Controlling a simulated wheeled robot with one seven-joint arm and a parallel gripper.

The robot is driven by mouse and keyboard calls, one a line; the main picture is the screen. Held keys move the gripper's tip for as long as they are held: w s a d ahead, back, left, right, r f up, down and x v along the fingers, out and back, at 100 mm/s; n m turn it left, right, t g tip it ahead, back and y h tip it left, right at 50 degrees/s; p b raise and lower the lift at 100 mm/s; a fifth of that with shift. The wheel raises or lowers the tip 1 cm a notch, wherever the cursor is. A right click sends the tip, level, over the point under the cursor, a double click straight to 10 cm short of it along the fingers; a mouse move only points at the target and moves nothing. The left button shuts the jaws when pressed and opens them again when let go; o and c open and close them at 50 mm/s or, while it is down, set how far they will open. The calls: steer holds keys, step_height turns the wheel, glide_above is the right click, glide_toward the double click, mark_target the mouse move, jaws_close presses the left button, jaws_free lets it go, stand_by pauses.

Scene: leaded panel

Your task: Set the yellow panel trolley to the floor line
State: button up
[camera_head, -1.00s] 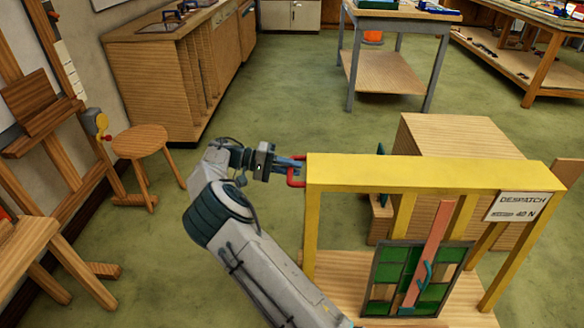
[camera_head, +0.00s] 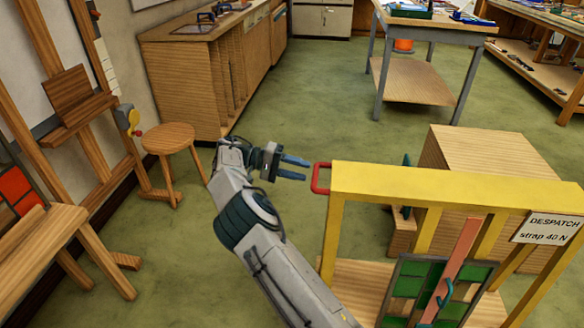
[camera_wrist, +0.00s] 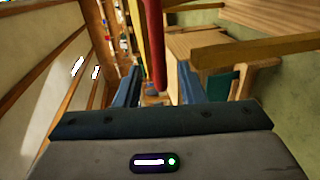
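The yellow panel trolley (camera_head: 440,186) stands at the lower right in the head view, with a wooden deck and a leaded panel (camera_head: 432,290) of green panes strapped on it. A red handle (camera_head: 321,178) sticks out from its left end, and it also shows in the wrist view (camera_wrist: 157,60). In the wrist view the handle lies ahead, between the two blue fingers. I cannot make out a floor line in either view.
A large wooden box (camera_head: 490,165) stands behind the trolley. A round stool (camera_head: 168,139) and an easel stand at the left, a cabinet (camera_head: 190,70) and a grey-legged table (camera_head: 430,75) at the back. Green floor is clear in the middle.

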steer(key=shift+v, duration=1.1)
